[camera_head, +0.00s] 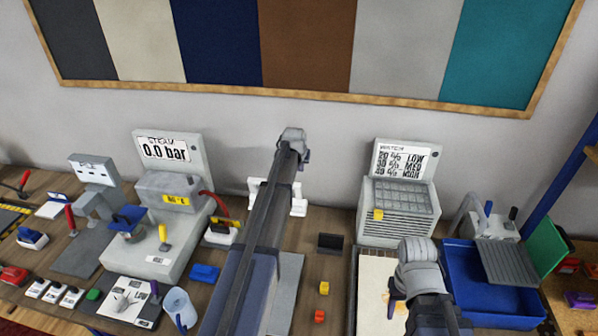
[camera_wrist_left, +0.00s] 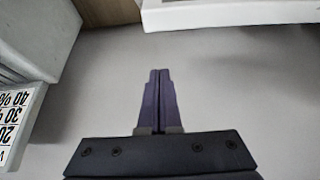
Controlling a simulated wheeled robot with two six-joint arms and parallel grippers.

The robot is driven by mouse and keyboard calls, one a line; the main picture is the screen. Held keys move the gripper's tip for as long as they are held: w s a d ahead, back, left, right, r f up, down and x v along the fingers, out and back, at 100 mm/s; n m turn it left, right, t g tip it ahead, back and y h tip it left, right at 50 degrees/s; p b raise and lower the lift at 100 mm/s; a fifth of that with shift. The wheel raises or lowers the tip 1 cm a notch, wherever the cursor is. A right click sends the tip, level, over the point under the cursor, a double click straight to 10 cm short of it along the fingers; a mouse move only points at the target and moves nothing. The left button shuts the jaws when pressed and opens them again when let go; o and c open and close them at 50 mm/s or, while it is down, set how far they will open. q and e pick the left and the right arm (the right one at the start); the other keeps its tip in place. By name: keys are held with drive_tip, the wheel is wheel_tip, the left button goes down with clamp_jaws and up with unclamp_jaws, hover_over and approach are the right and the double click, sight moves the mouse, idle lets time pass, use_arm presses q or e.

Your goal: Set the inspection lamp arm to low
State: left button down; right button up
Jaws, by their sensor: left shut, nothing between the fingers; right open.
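I cannot clearly make out the inspection lamp arm. A white stand (camera_head: 299,207) at the back centre is mostly hidden behind my left arm, and I cannot tell if it belongs to the lamp. My left gripper (camera_head: 304,157) is raised above this stand near the wall. In the left wrist view its two purple fingers (camera_wrist_left: 158,100) are together and empty, with grey wall behind them. A white edge (camera_wrist_left: 225,12) shows at the top right there, apart from the fingers. My right gripper (camera_head: 392,305) is open over the pale tray at the right; its fingers are partly hidden.
A meter box with a moisture sign (camera_head: 405,160) stands right of my left arm. A steam unit (camera_head: 160,220) with a gauge sign stands left. A blue bin (camera_head: 470,295) is at the right. Small red and yellow blocks (camera_head: 323,288) lie on the wooden table.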

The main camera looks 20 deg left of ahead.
sight(298, 184)
use_arm(q)
drive_tip(key=shift+s+d+f+b, duration=0.2)
drive_tip(key=shift+s+f, duration=0.25)
drive_tip(key=shift+s, duration=0.2)
drive_tip(key=shift+s+d+f+b, duration=0.1)
drive_tip(key=shift+s+d+f, duration=0.05)
drive_tip(key=shift+s+f, duration=0.4)
drive_tip(key=shift+s+d+r, duration=0.1)
drive_tip(key=shift+s+r, duration=0.05)
drive_tip(key=shift+s, duration=0.35)
use_arm(e)
drive_tip(key=shift+f, duration=0.9)
use_arm(q)
drive_tip(key=shift+w, duration=0.15)
use_arm(e)
drive_tip(key=shift+f, duration=0.1)
